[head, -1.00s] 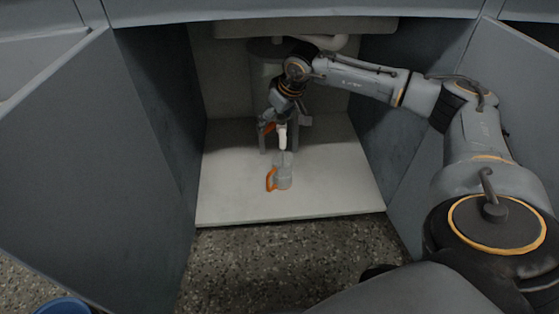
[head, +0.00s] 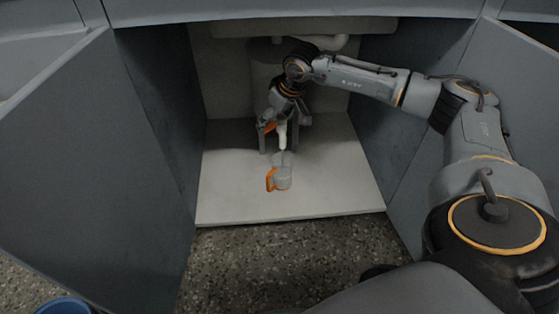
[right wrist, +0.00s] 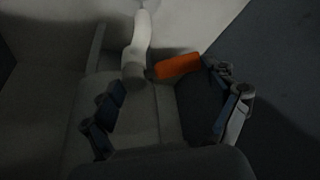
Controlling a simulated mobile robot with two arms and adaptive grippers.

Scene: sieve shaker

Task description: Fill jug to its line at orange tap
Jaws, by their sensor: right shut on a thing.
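The jug (head: 284,179), clear grey with an orange handle (head: 271,179) on its left, stands upright on the pale cabinet floor below the tap's white spout (head: 283,135). The spout also shows in the right wrist view (right wrist: 135,55). I cannot make out the jug's line or its water level. The tap's orange lever (right wrist: 179,66) lies beside the spout; its end also shows in the head view (head: 267,127). My right gripper (head: 284,122) is at the tap, shut on the orange lever, though its fingers look wide apart in the wrist view. My left gripper is out of view.
A sink underside with a pale pipe (head: 338,43) hangs above. The cabinet floor (head: 335,185) is clear right of the jug. A blue round container (head: 62,306) shows at lower left.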

